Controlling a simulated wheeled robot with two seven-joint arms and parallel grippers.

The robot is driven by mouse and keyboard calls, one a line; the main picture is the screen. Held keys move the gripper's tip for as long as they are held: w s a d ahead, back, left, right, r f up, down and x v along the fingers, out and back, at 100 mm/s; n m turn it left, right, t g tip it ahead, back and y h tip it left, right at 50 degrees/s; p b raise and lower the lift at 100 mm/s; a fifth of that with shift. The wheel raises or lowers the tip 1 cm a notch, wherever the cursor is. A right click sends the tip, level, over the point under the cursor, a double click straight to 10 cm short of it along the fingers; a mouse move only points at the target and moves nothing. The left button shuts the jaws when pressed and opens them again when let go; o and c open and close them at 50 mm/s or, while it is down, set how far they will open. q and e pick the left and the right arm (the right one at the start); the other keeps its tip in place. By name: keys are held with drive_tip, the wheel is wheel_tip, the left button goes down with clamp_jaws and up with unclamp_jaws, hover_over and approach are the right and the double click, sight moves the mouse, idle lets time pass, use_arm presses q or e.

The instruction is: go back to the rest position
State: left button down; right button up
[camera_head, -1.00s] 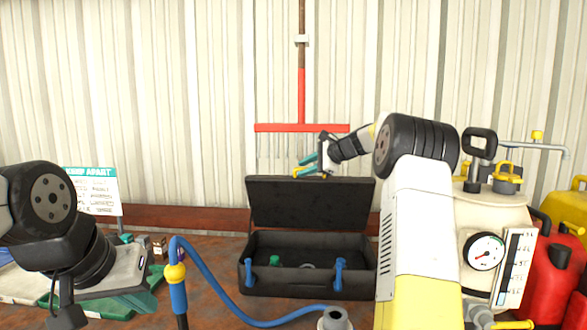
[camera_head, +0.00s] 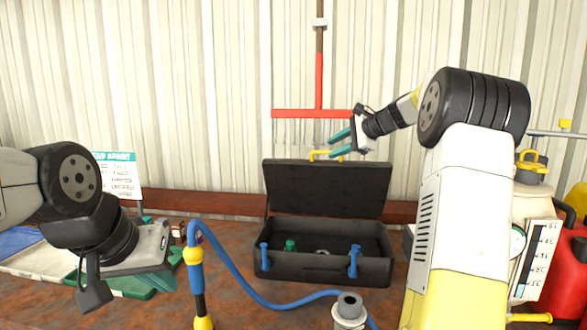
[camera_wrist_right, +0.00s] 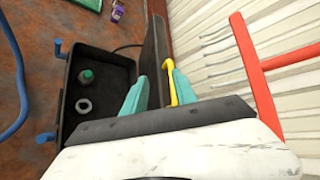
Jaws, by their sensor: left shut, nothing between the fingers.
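My right gripper (camera_head: 341,143) is raised in front of the wall, just above the open lid of a black case (camera_head: 327,188). Its two teal fingers are apart and hold nothing; the gap also shows in the right wrist view (camera_wrist_right: 158,92). The lid's yellow handle (camera_head: 325,155) is below the fingers in the head view and appears between and beyond them in the wrist view (camera_wrist_right: 171,83). My left gripper (camera_head: 157,283) is low at the left, over a green tray, its teal fingers partly hidden by my arm.
The case (camera_head: 325,270) holds a green-capped item (camera_head: 290,245) and a ring (camera_head: 322,252). A blue hose (camera_head: 235,274) runs across the front. A red rake (camera_head: 312,113) hangs behind. A sign (camera_head: 122,175) stands left; a cream tank (camera_head: 535,205) and red can (camera_head: 567,270) stand right.

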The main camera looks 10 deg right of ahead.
drive_tip(key=s+a+f+n+g+h, duration=0.1)
drive_tip(key=s+a+n, duration=0.35)
drive_tip(key=s, duration=0.45)
drive_tip(key=s+a+n+g+h, duration=0.1)
drive_tip(key=s+a+n+g, duration=0.15)
drive_tip(key=s+a, duration=0.55)
drive_tip(key=s+f+n+h, duration=0.1)
drive_tip(key=s+f+n, duration=0.3)
drive_tip(key=s, duration=0.8)
drive_tip(key=s+f+n+h, duration=0.2)
drive_tip(key=s+f+n, duration=0.3)
drive_tip(key=s+f, duration=0.3)
drive_tip(key=s, duration=0.4)
drive_tip(key=shift+s+d+n, duration=0.3)
drive_tip(key=shift+s+d, duration=0.05)
drive_tip(key=shift+d, duration=0.05)
